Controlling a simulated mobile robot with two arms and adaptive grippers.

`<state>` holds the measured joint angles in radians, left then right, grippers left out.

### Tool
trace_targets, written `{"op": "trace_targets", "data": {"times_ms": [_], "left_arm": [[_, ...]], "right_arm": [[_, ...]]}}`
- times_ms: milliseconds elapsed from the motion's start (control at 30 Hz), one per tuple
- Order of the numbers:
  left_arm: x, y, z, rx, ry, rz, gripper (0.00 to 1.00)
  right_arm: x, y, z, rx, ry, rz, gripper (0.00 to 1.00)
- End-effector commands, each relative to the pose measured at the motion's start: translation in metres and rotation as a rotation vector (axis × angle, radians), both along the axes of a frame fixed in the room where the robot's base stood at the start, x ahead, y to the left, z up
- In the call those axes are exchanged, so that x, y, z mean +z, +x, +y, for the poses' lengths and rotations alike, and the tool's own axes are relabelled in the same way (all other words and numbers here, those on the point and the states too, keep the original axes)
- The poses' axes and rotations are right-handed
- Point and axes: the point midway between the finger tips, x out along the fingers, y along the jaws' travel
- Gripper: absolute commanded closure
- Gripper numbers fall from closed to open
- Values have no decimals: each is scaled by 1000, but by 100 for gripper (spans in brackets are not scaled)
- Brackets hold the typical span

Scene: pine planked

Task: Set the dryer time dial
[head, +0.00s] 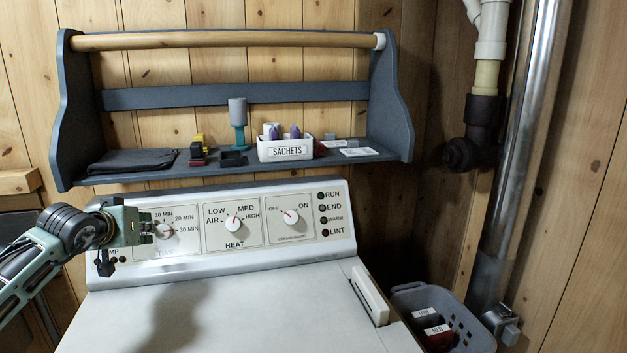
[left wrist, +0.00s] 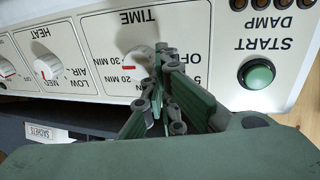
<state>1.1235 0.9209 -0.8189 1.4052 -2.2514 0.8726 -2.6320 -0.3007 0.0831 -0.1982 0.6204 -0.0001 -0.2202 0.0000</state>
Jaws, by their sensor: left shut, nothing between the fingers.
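The time dial (head: 167,232) is a white round knob with a red pointer mark on the dryer's control panel, partly hidden behind my left gripper in the head view. The pointer aims right, around the 30 MIN label. In the left wrist view, which is upside down, the dial (left wrist: 136,63) sits beside the fingertips, its red mark toward the 20 and 30 MIN labels. My left gripper (head: 150,232) is shut and empty, its tips (left wrist: 165,52) at the dial's edge; I cannot tell whether they touch it. My right gripper is not in view.
The heat dial (head: 233,224) and the off/on dial (head: 290,216) are to the right. The green start button (left wrist: 257,74) is on the other side. A blue shelf (head: 330,152) with a sachets box (head: 286,152) hangs above. A grey basket (head: 474,325) stands at right.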

Motion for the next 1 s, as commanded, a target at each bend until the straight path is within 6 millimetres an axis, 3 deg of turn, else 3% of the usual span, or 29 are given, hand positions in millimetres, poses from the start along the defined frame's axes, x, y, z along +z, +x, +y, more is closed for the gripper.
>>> {"op": "trace_targets", "data": {"times_ms": [1000], "left_arm": [[-7, -1, -5, -1, 1, 5, 100]], "right_arm": [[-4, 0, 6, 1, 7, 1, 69]]}}
